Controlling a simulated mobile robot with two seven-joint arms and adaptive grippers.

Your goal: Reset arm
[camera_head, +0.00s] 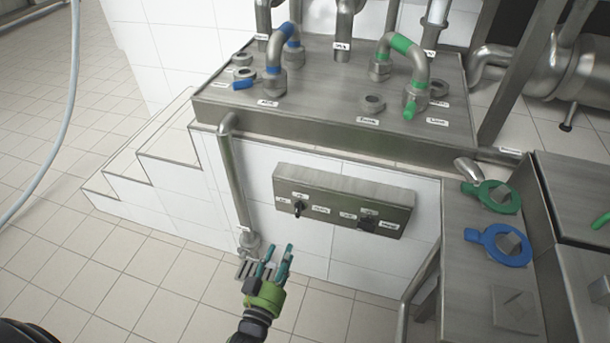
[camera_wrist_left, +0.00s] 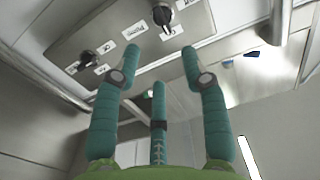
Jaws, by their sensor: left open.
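My left gripper (camera_head: 277,253) has teal fingers and a green band. It is open and empty, low in front of the white tiled wall, below a grey control box (camera_head: 343,201) and close to the lower end of a vertical pipe (camera_head: 236,185). In the left wrist view the spread fingers (camera_wrist_left: 161,60) point toward the control box (camera_wrist_left: 125,45), with nothing held between them. The box carries two dark rotary switches, one on the left (camera_head: 299,207) and one on the right (camera_head: 367,222). My right gripper is in neither view.
A steel counter (camera_head: 330,118) with blue-marked and green-marked pipe bends stands above the box. A steel bench at right carries a green ring tool (camera_head: 492,196) and a blue ring tool (camera_head: 498,246). Tiled steps (camera_head: 150,160) rise at left. Open tiled floor (camera_head: 120,265) lies at lower left.

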